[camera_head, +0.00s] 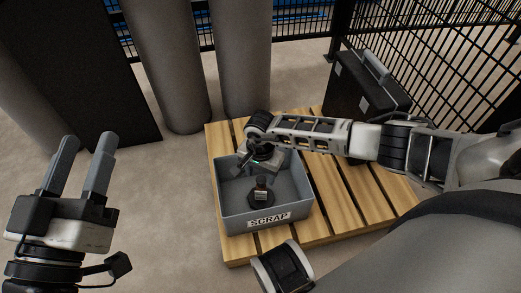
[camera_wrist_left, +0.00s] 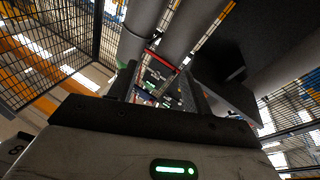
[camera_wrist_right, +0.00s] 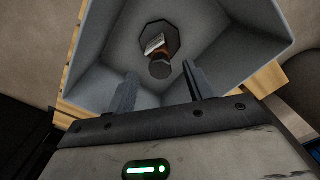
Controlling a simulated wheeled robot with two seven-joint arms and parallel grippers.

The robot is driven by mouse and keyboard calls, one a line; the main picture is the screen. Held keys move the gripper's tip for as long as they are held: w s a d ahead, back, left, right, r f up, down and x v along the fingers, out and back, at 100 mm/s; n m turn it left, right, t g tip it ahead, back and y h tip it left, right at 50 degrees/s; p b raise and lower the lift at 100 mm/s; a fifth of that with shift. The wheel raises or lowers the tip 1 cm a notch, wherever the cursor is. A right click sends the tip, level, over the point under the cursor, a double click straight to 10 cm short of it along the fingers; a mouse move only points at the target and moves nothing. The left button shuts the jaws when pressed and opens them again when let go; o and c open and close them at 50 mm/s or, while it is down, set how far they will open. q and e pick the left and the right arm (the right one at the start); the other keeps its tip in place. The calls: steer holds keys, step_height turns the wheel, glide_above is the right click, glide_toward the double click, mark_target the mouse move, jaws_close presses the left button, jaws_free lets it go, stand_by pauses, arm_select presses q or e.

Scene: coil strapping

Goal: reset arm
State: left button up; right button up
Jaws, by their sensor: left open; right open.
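My left gripper (camera_head: 86,165) is open and empty at the left, raised above the floor with its fingers pointing up and away. Its two fingers also show in the left wrist view (camera_wrist_left: 163,85), with nothing between them. My right arm reaches in from the right, and my right gripper (camera_head: 253,178) is over the grey scrap bin, pointing down. In the right wrist view its fingers (camera_wrist_right: 160,88) are apart and empty. A small dark object with a round base and a pale label (camera_wrist_right: 157,44) lies in the bin, beyond the fingertips; it also shows in the head view (camera_head: 261,193).
The grey bin (camera_head: 269,217) marked SCRAP stands on a wooden pallet (camera_head: 325,190). Grey columns (camera_head: 165,65) and a dark panel (camera_head: 75,75) stand at the back. Mesh fencing (camera_head: 440,50) encloses the area.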

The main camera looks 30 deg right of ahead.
arm_select(q)
steer(key=shift+s+d+f+n+g+y+p, duration=0.1)
steer(key=shift+s+f+n+g+y+p, duration=0.2)
steer(key=shift+f+n+g+p, duration=0.35)
steer(key=shift+s+d+f+n+g+y+p, duration=0.1)
steer(key=shift+s+f+n+g+y+p, duration=0.15)
steer(key=shift+s+f+g, duration=0.45)
steer(key=shift+s+d+f+n+g+y+p, duration=0.15)
steer(key=shift+f+n+g+p, duration=0.3)
steer(key=shift+f, duration=0.55)
arm_select(e)
step_height(320, 180, up, 8)
steer(key=shift+r, duration=0.25)
